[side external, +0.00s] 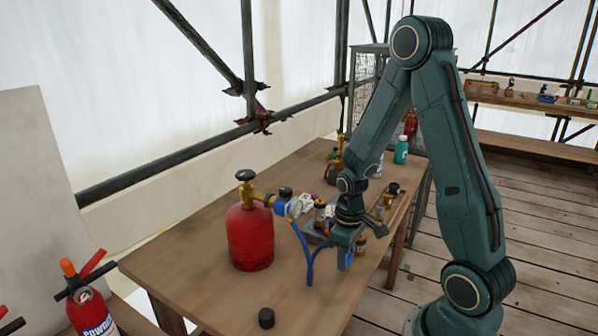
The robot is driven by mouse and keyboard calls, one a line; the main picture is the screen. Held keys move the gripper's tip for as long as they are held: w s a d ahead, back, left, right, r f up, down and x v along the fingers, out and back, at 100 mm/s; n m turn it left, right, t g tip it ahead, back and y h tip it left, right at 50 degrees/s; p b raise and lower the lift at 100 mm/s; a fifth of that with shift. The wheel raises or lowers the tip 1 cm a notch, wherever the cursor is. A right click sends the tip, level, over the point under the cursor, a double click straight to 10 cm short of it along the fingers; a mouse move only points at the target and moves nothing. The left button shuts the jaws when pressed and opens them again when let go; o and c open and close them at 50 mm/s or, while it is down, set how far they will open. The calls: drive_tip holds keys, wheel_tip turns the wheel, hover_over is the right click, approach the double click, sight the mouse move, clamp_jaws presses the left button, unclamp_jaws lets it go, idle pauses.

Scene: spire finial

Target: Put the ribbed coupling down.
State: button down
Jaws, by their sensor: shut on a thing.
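My gripper (345,258) points down over the front right part of the wooden table (200,262), to the right of the red gas cylinder. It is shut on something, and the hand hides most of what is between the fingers. A small brass-coloured piece (361,243) shows right beside the fingers; it may be the ribbed coupling, but ribs cannot be made out. I cannot tell whether it touches the table.
A red gas cylinder (250,238) with a brass valve and blue hose (309,262) stands left of my gripper. A black cap (266,317) lies near the front edge. Small fittings and a teal bottle (401,150) stand farther back. The table's left front is mostly clear.

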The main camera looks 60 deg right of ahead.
sight(344, 278)
drive_tip(key=shift+f, duration=0.15)
drive_tip(key=shift+f, duration=1.75)
drive_tip(key=c, duration=1.1)
unclamp_jaws()
drive_tip(key=shift+f, duration=0.1)
wheel_tip(344, 278, up, 12)
drive_tip(key=shift+f, duration=0.2)
drive_tip(key=shift+r, duration=0.3)
